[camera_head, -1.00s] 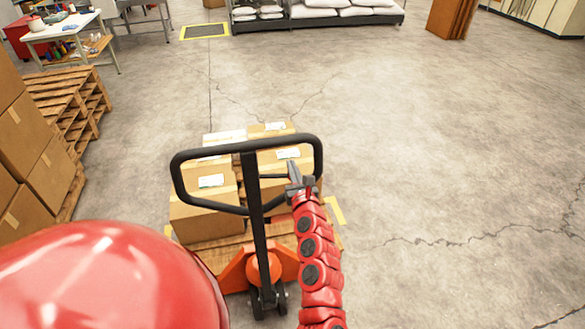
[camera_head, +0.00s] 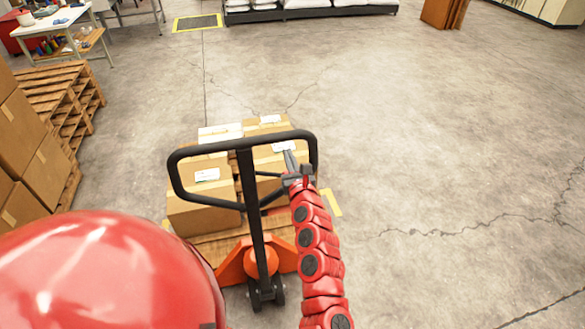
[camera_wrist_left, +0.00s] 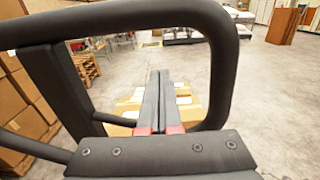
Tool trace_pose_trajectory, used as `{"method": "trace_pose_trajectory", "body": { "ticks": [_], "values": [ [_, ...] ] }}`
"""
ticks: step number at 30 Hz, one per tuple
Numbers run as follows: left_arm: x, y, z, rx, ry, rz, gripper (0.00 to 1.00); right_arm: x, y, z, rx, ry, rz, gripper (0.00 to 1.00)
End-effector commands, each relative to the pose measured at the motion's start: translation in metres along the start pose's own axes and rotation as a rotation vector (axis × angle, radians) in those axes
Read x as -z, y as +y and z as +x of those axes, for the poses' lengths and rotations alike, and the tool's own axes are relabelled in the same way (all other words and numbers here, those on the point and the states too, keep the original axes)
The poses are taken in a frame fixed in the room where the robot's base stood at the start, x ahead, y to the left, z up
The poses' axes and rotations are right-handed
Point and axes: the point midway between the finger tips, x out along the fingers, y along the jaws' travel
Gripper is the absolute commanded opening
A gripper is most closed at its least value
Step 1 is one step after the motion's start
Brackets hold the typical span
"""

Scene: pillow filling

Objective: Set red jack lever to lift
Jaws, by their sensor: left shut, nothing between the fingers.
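The pallet jack's black loop handle (camera_head: 310,152) stands upright in the middle of the head view on a dark post (camera_head: 257,235) above its orange base (camera_head: 232,268). My left gripper (camera_head: 289,158) is at the right half of the loop, its fingers shut and empty. In the left wrist view the shut fingers (camera_wrist_left: 157,85) point through the loop opening, with the handle frame (camera_wrist_left: 222,75) around them. A short dark bar (camera_head: 268,174) shows inside the loop beside the gripper; I cannot tell if it is the lever. No red lever is clearly visible. My right gripper is not in view.
Cardboard boxes (camera_head: 203,217) sit on a pallet behind the handle. Wooden pallets (camera_head: 60,95) and stacked boxes (camera_head: 22,150) stand at the left. A worktable (camera_head: 50,22) and a rack of white sacks (camera_head: 310,12) are at the back. The floor at right is clear.

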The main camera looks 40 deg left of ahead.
Motion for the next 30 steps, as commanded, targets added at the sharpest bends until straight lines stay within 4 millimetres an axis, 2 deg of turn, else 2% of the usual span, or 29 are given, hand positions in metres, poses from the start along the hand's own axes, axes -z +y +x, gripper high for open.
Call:
{"method": "trace_pose_trajectory", "body": {
  "ticks": [24,30],
  "values": [
    [0.002,-0.001,-0.109,0.003,-0.001,0.002,0.00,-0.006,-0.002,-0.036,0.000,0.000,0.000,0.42],
    [0.002,0.001,-0.121,-0.002,0.002,0.001,0.00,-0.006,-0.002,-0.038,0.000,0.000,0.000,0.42]
  ]
}}
